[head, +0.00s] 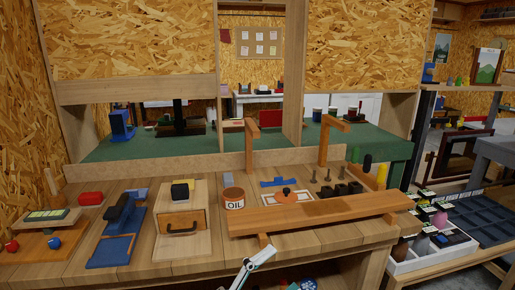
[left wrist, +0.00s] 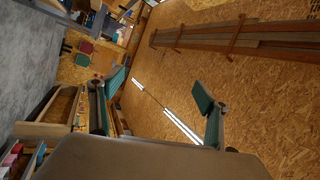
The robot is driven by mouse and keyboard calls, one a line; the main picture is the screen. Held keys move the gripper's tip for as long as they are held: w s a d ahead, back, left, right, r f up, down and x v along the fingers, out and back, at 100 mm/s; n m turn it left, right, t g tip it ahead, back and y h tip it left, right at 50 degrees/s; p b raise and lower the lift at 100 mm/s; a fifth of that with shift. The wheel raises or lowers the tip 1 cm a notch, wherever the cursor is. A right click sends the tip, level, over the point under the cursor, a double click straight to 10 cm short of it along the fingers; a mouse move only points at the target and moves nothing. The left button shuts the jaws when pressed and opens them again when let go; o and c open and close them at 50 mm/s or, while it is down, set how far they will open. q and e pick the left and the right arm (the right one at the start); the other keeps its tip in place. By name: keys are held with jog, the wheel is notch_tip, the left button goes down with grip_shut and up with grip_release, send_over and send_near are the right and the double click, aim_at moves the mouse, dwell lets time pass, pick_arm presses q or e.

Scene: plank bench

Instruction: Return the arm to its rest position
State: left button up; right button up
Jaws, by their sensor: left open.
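My left gripper (head: 262,256) shows at the bottom middle of the head view, as a white and teal part in front of the bench's front edge. In the left wrist view my left gripper (left wrist: 160,90) has its two teal-padded fingers spread wide, with nothing between them. It touches nothing that I can see. Most of my left arm is outside the head view. My right gripper is in neither view.
The plank bench (head: 150,268) carries a wooden box with a drawer (head: 182,222), an OIL tin (head: 233,198), a long raised plank (head: 320,213) and a blue stand (head: 112,250). A white tray (head: 425,262) stands at the right.

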pick_arm(q)
jog(key=s+a+f+n+t+y, duration=0.2)
jog(key=a+f+n+t+y, duration=0.2)
jog(key=a+f+n+y, duration=1)
jog(key=s+a+f+n+g+y, duration=0.1)
jog(key=s+a+f+n+g, duration=0.1)
jog(key=s+a+f+n, duration=0.2)
jog(key=s+a+f+n+g+y, duration=0.1)
jog(key=s+a+f+n+g, duration=0.2)
jog(key=s+a+f, duration=0.3)
jog(key=s+f, duration=0.5)
jog(key=f, duration=0.4)
jog(key=shift+a+f+n+y+p, duration=0.3)
jog(key=shift+a+n, duration=0.05)
jog(key=shift+n, duration=0.05)
